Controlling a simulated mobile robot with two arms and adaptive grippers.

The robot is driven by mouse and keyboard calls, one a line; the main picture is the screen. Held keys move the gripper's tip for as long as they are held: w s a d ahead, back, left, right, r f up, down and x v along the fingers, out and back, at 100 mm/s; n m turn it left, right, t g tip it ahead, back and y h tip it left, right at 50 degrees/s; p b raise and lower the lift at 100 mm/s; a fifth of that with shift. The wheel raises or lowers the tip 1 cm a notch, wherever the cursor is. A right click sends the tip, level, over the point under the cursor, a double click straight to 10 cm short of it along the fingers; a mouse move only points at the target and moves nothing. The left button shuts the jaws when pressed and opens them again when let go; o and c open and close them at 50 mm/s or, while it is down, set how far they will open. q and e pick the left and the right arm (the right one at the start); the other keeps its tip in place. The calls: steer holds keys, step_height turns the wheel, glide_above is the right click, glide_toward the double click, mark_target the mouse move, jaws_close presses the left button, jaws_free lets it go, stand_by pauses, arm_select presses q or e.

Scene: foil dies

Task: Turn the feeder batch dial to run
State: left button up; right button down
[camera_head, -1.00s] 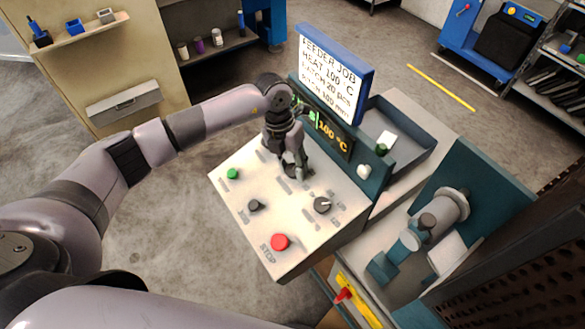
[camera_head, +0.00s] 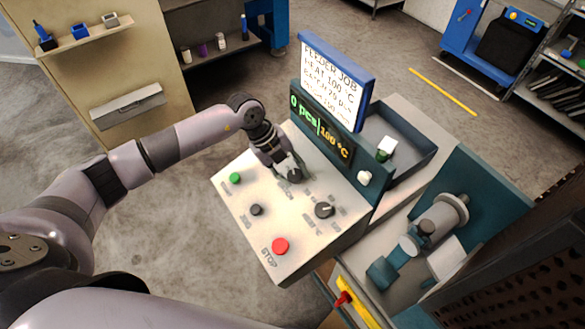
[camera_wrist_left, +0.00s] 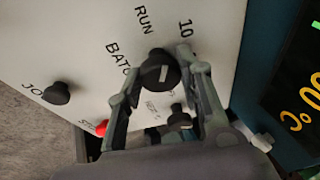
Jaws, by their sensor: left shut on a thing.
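The batch dial is a dark round knob (camera_wrist_left: 158,72) with a short white mark on its face. The words RUN, BATCH and 10 are printed around it on the pale panel. I cannot tell which label the mark points at. In the head view the dial (camera_head: 295,176) is partly hidden by my left gripper (camera_head: 285,172). In the left wrist view the fingers of this gripper (camera_wrist_left: 157,78) lie on both sides of the dial, shut on it. My right gripper is not in view.
The panel (camera_head: 290,222) also carries a green button (camera_head: 236,178), a black jog knob (camera_head: 257,210), another dial (camera_head: 324,210) and a red stop button (camera_head: 281,246). Behind it stand a display (camera_head: 320,128) reading 0 pcs, 100 °C and a job sign (camera_head: 333,82).

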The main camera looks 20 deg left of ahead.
arm_select(q)
steer(key=n+t+p, duration=0.1)
steer(key=n+p, duration=0.1)
steer(key=n, duration=0.1)
steer(key=shift+r, duration=0.2)
steer(key=shift+f+n+p, duration=0.1)
steer(key=shift+n+p, duration=0.7)
steer(key=shift+n, duration=0.2)
steer(key=shift+t, duration=0.3)
steer(key=o, duration=1.2)
steer(key=shift+f, duration=0.1)
steer(key=shift+c, duration=0.2)
steer(key=shift+s, duration=0.1)
